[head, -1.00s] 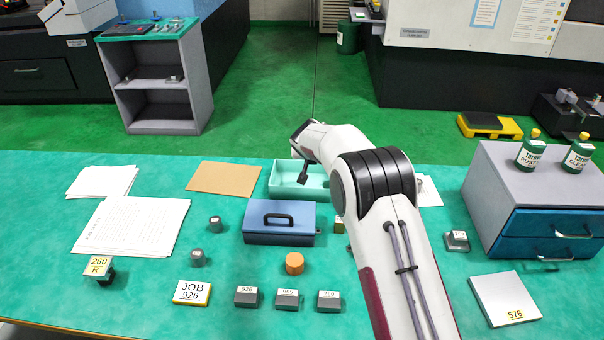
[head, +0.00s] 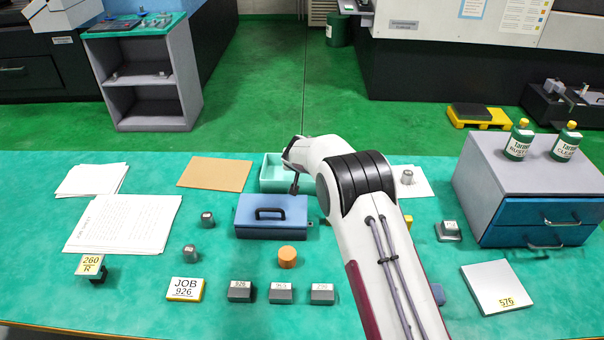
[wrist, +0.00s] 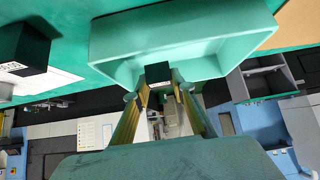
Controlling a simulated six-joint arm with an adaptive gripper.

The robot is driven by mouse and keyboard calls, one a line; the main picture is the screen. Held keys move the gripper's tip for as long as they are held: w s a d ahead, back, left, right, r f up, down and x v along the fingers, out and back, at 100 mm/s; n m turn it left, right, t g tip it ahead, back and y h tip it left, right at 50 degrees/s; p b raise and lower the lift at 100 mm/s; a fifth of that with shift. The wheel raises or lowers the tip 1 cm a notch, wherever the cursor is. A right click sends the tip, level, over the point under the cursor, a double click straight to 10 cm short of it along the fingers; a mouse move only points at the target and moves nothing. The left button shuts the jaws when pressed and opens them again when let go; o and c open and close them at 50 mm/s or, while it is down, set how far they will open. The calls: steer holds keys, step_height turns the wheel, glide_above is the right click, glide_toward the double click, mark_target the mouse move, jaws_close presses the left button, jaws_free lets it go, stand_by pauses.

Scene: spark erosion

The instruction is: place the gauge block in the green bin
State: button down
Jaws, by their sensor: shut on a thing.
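My gripper (wrist: 158,90) is shut on a small dark block, taken as the gauge block (wrist: 157,72), between its fingertips in the wrist view. The block shows against the pale green bin (wrist: 180,45), which fills the upper middle there. In the head view the green bin (head: 270,186) stands at the back of the bench, behind the blue toolbox. My gripper (head: 294,188) hangs at the bin's front right part. The held block cannot be made out in the head view, and my arm covers the bin's right end. The gap between block and bin is unclear.
The blue toolbox (head: 270,220) with its black handle is just in front of the bin. A brown sheet (head: 215,174) lies left of it. An orange cylinder (head: 287,257) and several labelled grey blocks are nearer the front. A drawer cabinet (head: 540,200) stands at right.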

steer(key=shift+f, duration=1.8)
steer(key=shift+f, duration=0.1)
steer(key=c, duration=1.7)
jaws_free()
steer(key=shift+f, duration=0.1)
steer(key=shift+r, duration=0.2)
steer(key=shift+s+r, duration=0.3)
steer(key=v, duration=1.1)
steer(key=shift+s, duration=0.1)
